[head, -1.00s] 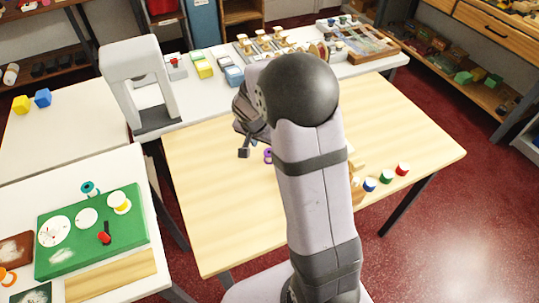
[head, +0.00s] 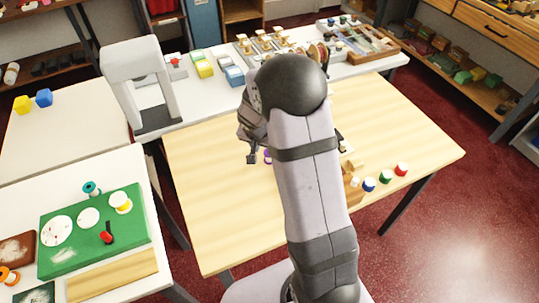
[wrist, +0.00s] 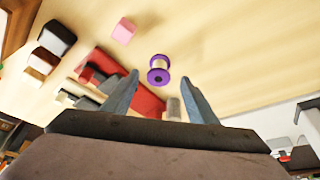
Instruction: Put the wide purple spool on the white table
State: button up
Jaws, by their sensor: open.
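The purple spool (wrist: 158,70) stands on the light wooden table in the wrist view, with purple flanges and a pale middle. It lies beyond and between the fingertips of my gripper (wrist: 160,82), which is open and empty. In the head view only a sliver of the purple spool (head: 267,157) shows beside my gripper (head: 252,158); my arm hides the rest. More than one white-topped table is in view: one at the left front (head: 172,262), one at the left back (head: 70,140) and a long one at the back (head: 205,101).
The wooden table (head: 205,200) has clear room at its left. A green mat (head: 75,257) holds several items. A grey arch-shaped stand (head: 160,125) rises behind. A pink block (wrist: 124,31) lies near the purple spool.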

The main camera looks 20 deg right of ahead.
jog(key=shift+x, duration=1.85)
jog(key=shift+s, duration=0.1)
jog(key=shift+c, duration=0.7)
jog(key=c, duration=1.1)
jog(key=shift+o, duration=0.2)
jog(key=shift+r, duration=0.15)
notch_tip(320, 180, up, 10)
jog(key=shift+f, duration=0.1)
